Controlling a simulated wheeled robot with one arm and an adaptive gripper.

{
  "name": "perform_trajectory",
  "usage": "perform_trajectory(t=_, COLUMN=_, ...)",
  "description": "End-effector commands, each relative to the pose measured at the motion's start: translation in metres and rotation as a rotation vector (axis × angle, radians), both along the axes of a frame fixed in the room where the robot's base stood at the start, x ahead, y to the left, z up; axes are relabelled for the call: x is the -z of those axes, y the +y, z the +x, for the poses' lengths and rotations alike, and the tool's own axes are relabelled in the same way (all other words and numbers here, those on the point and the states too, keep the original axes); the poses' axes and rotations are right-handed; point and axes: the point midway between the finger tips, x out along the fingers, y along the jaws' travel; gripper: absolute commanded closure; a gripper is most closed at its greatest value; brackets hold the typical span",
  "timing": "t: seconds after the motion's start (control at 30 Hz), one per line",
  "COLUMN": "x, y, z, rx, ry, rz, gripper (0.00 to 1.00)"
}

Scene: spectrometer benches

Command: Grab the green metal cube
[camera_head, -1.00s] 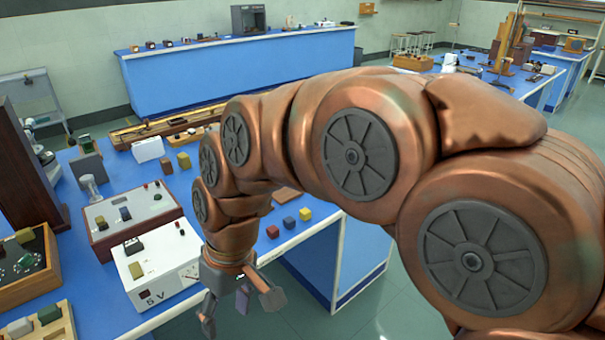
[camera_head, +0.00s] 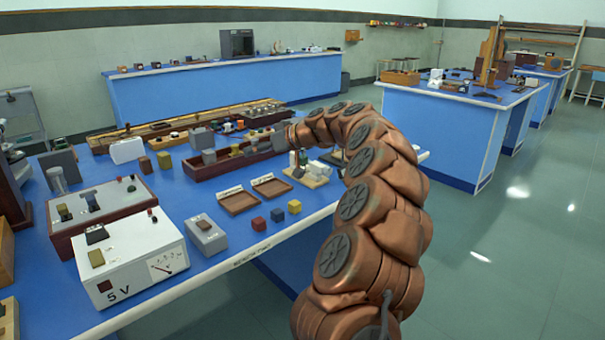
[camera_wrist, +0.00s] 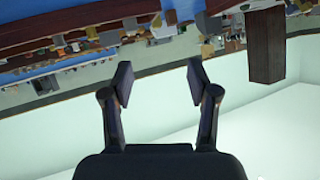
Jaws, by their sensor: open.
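My gripper (camera_wrist: 160,82) is open in the wrist view, with nothing between its two dark fingers. In the head view my arm reaches out over the far right part of the near blue bench (camera_head: 330,206), and its fingers are hard to make out there. I cannot clearly single out a green metal cube. A small olive-green block (camera_head: 164,160) stands on the bench, left of a long reddish-brown tray (camera_head: 212,169). A small greenish piece (camera_head: 303,158) shows near my arm's end, but its shape and material are too small to tell.
Red (camera_head: 258,224), dark (camera_head: 276,215) and yellow (camera_head: 294,207) cubes lie near the bench's front edge. Two shallow brown trays (camera_head: 238,202) (camera_head: 271,188) lie behind them. A white meter box (camera_head: 130,260) stands at front left. Open floor (camera_head: 480,235) lies right.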

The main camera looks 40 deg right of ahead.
Motion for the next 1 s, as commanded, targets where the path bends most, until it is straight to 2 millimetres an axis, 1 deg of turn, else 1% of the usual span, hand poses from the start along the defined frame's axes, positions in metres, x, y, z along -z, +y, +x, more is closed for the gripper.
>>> perform_trajectory(t=0.03, x=0.020, y=-0.039, z=-0.002, rx=0.055, ry=-0.027, rz=-0.023, gripper=0.41)
perform_trajectory(t=0.07, x=0.027, y=-0.060, z=-0.005, rx=0.084, ry=-0.043, rz=-0.037, gripper=0.41)
perform_trajectory(t=0.1, x=0.036, y=-0.085, z=-0.009, rx=0.118, ry=-0.059, rz=-0.057, gripper=0.41)
perform_trajectory(t=0.2, x=0.051, y=-0.140, z=-0.023, rx=0.196, ry=-0.094, rz=-0.110, gripper=0.41)
perform_trajectory(t=0.3, x=0.062, y=-0.175, z=-0.035, rx=0.248, ry=-0.112, rz=-0.149, gripper=0.41)
perform_trajectory(t=0.33, x=0.063, y=-0.183, z=-0.038, rx=0.259, ry=-0.116, rz=-0.159, gripper=0.41)
perform_trajectory(t=0.4, x=0.065, y=-0.195, z=-0.043, rx=0.278, ry=-0.122, rz=-0.176, gripper=0.41)
perform_trajectory(t=0.5, x=0.068, y=-0.202, z=-0.044, rx=0.288, ry=-0.124, rz=-0.185, gripper=0.41)
perform_trajectory(t=0.8, x=0.076, y=-0.202, z=-0.024, rx=0.288, ry=-0.123, rz=-0.183, gripper=0.41)
perform_trajectory(t=1.0, x=0.078, y=-0.202, z=-0.015, rx=0.288, ry=-0.124, rz=-0.183, gripper=0.41)
